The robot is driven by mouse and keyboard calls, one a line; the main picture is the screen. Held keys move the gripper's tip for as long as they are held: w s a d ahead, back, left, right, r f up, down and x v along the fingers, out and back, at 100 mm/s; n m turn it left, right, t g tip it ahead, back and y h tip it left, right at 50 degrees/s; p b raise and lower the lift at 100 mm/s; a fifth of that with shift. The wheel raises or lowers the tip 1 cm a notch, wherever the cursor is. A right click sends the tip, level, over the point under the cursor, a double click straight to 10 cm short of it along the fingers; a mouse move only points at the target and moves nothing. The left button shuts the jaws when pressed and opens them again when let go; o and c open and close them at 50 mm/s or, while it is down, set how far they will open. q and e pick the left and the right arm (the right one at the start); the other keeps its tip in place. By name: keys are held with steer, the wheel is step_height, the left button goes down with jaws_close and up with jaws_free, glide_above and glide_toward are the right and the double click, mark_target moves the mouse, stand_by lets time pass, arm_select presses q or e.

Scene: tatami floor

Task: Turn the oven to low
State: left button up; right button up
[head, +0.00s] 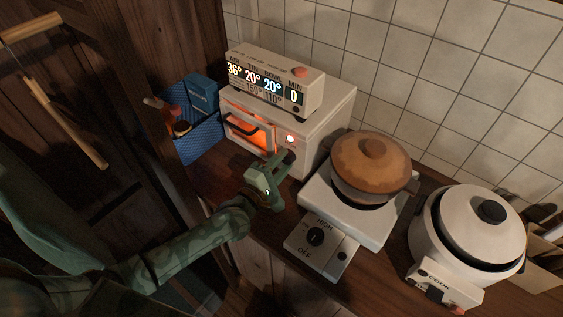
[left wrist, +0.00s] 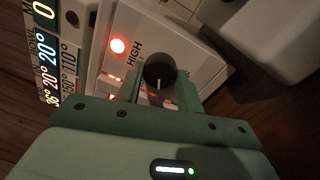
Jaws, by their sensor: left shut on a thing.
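The small white oven (head: 310,135) stands on the counter against the tiled wall, its window glowing orange. A lit lamp (head: 290,138) shows on its front; in the left wrist view the lamp (left wrist: 118,46) is red. My left gripper (head: 285,160) is at the oven's front and shut on the dark round knob (left wrist: 158,70), with one finger on either side. The word HIGH is printed beside the knob. A pale pointer mark shows on the knob, toward the gripper's palm in the left wrist view. A LOW label cannot be made out. My right gripper is not in view.
A display box (head: 275,80) reading 36°, 20°, 20° and 0 sits on the oven. A hot plate (head: 320,250) with a brown lidded pot (head: 370,165) stands close at right, then a white cooker (head: 470,235). A blue basket (head: 205,135) is at left.

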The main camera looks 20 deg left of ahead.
arm_select(q)
steer(key=m, duration=0.5)
steer(key=shift+f+h+p, duration=0.1)
steer(key=shift+h+p, duration=0.2)
steer(key=shift+p, duration=0.1)
stand_by(0.3)
steer(key=o, duration=1)
steer(key=shift+s+a, duration=0.1)
steer(key=shift+s, duration=0.05)
steer(key=p+v, duration=0.1)
steer(key=v, duration=1.5)
steer(key=shift+p, duration=0.35)
steer(key=shift+m, duration=0.3)
